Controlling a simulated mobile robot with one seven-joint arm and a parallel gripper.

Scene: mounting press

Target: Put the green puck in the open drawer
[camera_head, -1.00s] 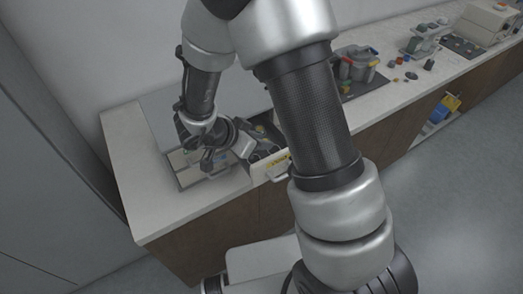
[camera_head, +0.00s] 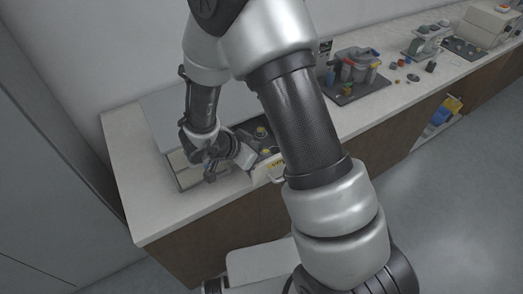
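My gripper (camera_head: 213,168) hangs low over the left part of the counter, beside a grey tray holding pale blocks (camera_head: 181,163). It is small and dark here, and I cannot tell whether its fingers are open or shut, or whether they hold anything. An open drawer (camera_head: 267,174) with a pale front and a yellow label sticks out at the counter's front edge, right of my gripper. My arm partly hides it, and its inside is not clear. I cannot make out the green puck.
A dark panel with yellow knobs (camera_head: 262,132) lies behind the drawer. A grey machine with coloured bottles (camera_head: 354,70) stands on a dark mat further right, with small loose pieces beyond it. The counter's left end (camera_head: 125,150) is bare. Yellow and blue bins (camera_head: 443,111) sit on a low shelf.

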